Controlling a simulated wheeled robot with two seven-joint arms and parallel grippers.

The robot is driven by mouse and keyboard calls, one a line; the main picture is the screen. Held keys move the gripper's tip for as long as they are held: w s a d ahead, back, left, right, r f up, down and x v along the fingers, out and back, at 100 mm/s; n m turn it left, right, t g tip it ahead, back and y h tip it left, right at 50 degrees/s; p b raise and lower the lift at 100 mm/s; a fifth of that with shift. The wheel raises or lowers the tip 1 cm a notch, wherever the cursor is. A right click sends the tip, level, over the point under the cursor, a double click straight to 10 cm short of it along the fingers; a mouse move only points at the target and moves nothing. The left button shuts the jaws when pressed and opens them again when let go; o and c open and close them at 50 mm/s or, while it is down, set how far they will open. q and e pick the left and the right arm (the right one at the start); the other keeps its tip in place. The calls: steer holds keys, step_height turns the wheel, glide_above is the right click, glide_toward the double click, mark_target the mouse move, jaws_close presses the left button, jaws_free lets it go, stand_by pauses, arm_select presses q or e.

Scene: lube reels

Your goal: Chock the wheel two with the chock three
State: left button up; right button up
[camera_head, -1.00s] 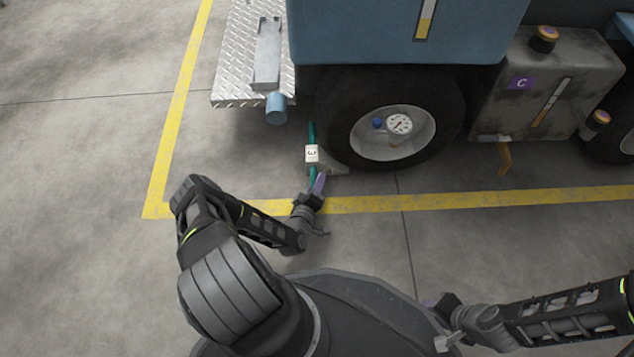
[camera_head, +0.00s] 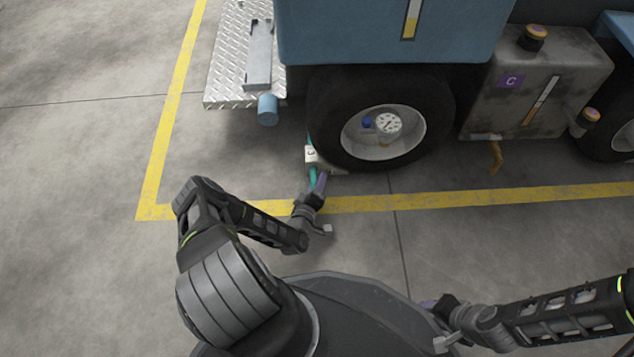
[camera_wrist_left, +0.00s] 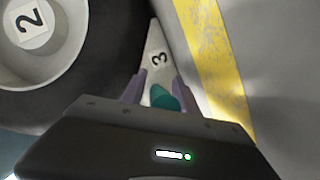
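Chock three (camera_head: 310,154) is a pale wedge with a teal handle and a "3" label. It sits low at the left side of wheel two (camera_head: 340,155), seemingly against the tyre, though the exact contact is hard to tell. In the left wrist view, chock three (camera_wrist_left: 157,50) points between the tyre and the yellow line, and wheel two (camera_wrist_left: 75,75) shows a "2" on its hub. My left gripper (camera_head: 319,183) has its purple fingers either side of the teal handle; in the wrist view the left gripper (camera_wrist_left: 160,92) appears shut on it. My right gripper (camera_head: 432,305) is small and partly hidden.
The blue vehicle body (camera_head: 390,35) hangs above the wheel. A metal step plate (camera_head: 228,75) and blue cylinder (camera_head: 267,110) stick out at left. A grey tank (camera_head: 545,85) marked "C" is at right. The yellow floor line (camera_head: 450,198) runs in front; the left floor is clear.

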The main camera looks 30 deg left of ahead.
arm_select(q)
steer(key=shift+o, duration=0.9)
steer(key=shift+s, duration=0.1)
steer(key=shift+s+r, duration=0.15)
steer(key=shift+s, duration=0.1)
steer(key=p+v, duration=0.3)
steer(key=v, duration=0.3)
steer(key=shift+s+d, duration=0.2)
steer(key=shift+s, duration=0.3)
